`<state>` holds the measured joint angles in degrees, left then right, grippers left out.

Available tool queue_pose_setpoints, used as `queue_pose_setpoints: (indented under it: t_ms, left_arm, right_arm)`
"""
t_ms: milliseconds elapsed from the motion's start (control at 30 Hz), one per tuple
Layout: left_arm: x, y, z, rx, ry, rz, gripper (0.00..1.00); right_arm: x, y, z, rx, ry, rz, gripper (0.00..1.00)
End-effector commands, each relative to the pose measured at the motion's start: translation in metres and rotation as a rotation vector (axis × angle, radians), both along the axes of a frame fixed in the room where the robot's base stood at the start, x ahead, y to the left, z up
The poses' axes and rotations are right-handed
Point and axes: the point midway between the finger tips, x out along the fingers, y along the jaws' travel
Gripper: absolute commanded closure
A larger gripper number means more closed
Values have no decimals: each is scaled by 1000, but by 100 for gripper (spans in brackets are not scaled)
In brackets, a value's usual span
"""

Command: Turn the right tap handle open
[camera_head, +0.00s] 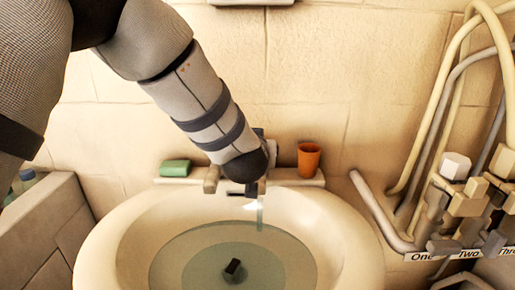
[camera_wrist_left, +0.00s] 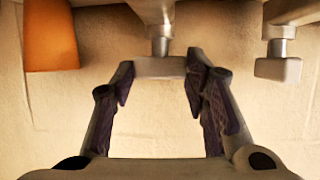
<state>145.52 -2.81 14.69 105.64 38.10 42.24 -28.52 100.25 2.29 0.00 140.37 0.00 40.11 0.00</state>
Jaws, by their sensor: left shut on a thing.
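My left gripper (camera_head: 256,188) reaches down over the back rim of the washbasin (camera_head: 345,235). In the left wrist view, its two fingers (camera_wrist_left: 160,78) are closed on either side of the right tap handle (camera_wrist_left: 160,66), a pale block on a metal stem. In the head view my wrist and gripper mostly hide this handle. The left tap handle (camera_head: 211,180) stands free to the left; it also shows in the wrist view (camera_wrist_left: 278,69). A thin pale stream (camera_head: 260,213) shows below the gripper, above the basin's water. My right gripper is not in view.
An orange cup (camera_head: 309,160) stands close to the right of the gripper, also in the wrist view (camera_wrist_left: 50,38). A green soap bar (camera_head: 175,168) lies on the ledge at left. Pipes and valves (camera_head: 465,190) crowd the right side. A dark plug (camera_head: 233,268) sits in the basin.

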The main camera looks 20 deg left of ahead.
Motion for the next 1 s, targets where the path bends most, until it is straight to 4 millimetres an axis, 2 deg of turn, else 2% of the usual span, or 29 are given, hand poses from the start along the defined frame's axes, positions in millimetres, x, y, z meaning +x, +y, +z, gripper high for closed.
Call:
queue_pose_setpoints:
  t_ms: [300, 800, 833, 867, 1000]
  left_arm:
    - [1, -2, 1, -1, -1, 97, 86]
    - [1, -2, 0, -4, 0, 114, 86]
    - [1, -2, 0, -4, 1, 114, 56]
    - [1, -2, 0, -3, 1, 114, 50]
    - [1, -2, 0, -4, 1, 113, 50]
  right_arm:
    - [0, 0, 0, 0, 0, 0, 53]
    - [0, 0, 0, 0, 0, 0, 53]
    - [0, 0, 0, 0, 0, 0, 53]
    - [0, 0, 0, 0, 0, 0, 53]
    - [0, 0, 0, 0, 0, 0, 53]
